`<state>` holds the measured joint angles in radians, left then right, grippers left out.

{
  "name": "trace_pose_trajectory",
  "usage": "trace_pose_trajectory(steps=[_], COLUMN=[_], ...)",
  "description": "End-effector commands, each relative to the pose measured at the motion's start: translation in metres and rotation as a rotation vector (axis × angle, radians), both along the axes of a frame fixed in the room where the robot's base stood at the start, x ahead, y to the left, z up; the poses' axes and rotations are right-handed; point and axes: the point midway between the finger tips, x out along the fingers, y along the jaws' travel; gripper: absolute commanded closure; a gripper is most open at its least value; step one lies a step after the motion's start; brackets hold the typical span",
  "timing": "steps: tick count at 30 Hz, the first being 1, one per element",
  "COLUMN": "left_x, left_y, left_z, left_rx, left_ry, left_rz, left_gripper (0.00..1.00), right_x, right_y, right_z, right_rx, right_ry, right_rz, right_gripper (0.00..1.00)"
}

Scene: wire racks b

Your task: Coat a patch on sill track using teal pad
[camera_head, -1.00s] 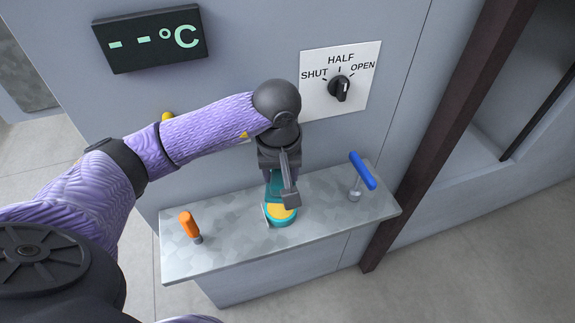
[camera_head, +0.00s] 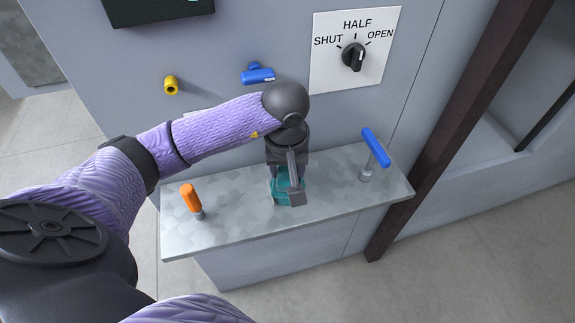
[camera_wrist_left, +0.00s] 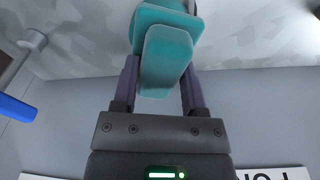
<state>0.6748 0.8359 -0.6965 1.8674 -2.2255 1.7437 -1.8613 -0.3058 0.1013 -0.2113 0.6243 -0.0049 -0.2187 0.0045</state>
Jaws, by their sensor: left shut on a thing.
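My left gripper (camera_head: 288,194) points down over the grey speckled shelf and is shut on the teal pad (camera_head: 279,183). In the left wrist view the pad (camera_wrist_left: 163,58) sits between the two purple-grey fingers, with a wider teal part beyond it close to the shelf surface. Whether it touches the shelf is unclear. No round yellow-topped teal thing shows now; the gripper and pad may hide it. I cannot tell which part is the sill track. My right gripper is not in view.
The shelf (camera_head: 235,220) carries an orange-handled tool (camera_head: 190,198) at left and a blue T-handle (camera_head: 375,147) at right. Behind are a SHUT/HALF/OPEN dial (camera_head: 354,57), a blue fitting (camera_head: 258,75) and a yellow knob (camera_head: 171,85). A brown post (camera_head: 455,120) stands at right.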

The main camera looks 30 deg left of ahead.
Motion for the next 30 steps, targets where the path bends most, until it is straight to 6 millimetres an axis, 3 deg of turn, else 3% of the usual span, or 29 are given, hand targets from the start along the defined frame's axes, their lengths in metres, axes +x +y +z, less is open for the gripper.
trace_pose_trajectory(steps=[30], left_x=[0.0], left_y=[0.0001], left_z=[-0.0094], left_rx=[0.0], left_ry=[0.0], left_rz=[0.0], left_gripper=[0.92], right_x=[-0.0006], right_y=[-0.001], right_z=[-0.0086], right_rx=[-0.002], right_ry=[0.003], right_rz=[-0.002], right_gripper=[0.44])
